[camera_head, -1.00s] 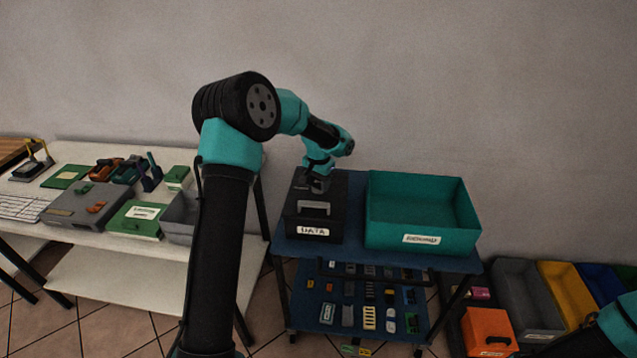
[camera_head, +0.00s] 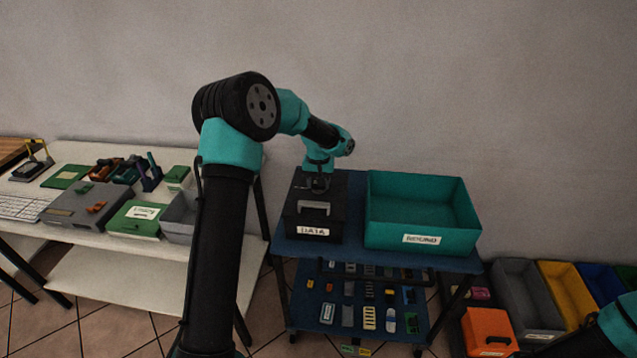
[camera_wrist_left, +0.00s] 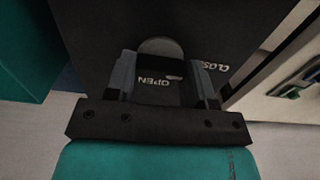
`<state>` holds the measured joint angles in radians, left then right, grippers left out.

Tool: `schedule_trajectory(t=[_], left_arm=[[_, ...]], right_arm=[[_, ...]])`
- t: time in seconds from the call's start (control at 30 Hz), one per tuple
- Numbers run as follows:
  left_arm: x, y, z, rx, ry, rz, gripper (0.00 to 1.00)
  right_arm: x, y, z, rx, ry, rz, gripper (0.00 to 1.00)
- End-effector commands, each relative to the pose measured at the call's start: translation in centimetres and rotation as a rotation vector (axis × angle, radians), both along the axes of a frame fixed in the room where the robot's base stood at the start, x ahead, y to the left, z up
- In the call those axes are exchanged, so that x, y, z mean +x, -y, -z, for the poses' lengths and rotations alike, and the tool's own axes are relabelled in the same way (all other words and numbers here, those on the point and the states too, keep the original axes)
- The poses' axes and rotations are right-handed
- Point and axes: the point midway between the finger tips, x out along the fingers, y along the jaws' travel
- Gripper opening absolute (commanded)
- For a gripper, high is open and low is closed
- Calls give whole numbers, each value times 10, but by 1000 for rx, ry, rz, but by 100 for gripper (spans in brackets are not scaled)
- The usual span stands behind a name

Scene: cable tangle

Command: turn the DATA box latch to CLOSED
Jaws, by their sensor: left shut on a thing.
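The black DATA box (camera_head: 315,218) stands on the left of the blue cart top, with its white DATA label facing front. My left gripper (camera_head: 318,184) points down onto the top of this box. In the left wrist view, my left gripper (camera_wrist_left: 163,76) has a finger on each side of the latch (camera_wrist_left: 160,47), whose rounded grey part shows between them. It is shut on the latch, though the contact is partly hidden. The word OPEN lies between the fingers, and CLOSED, partly cut off, lies right of them. My right gripper is out of view.
A teal bin (camera_head: 422,212) stands close to the right of the box on the blue cart (camera_head: 345,252). Small parts lie on the cart's lower shelf. A white table (camera_head: 150,258) with boxes and tools is at left. Coloured bins stand at right.

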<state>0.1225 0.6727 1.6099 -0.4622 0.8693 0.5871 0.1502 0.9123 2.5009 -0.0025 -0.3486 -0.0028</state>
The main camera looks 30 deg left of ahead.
Motion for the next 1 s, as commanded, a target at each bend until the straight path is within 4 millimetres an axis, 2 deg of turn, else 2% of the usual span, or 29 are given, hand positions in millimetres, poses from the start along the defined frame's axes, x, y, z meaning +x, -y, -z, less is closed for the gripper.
schedule_trajectory(t=[0.17,0.2,0.47,0.77,1.0], left_arm=[[0,0,0,-1,1,-1,25],[0,0,0,-1,1,-1,50],[0,0,0,0,0,0,74],[0,0,-2,-1,1,0,74],[0,0,-24,0,3,-1,74]], right_arm=[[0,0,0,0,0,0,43],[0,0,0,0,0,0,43],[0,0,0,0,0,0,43],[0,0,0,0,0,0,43],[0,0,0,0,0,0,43]])
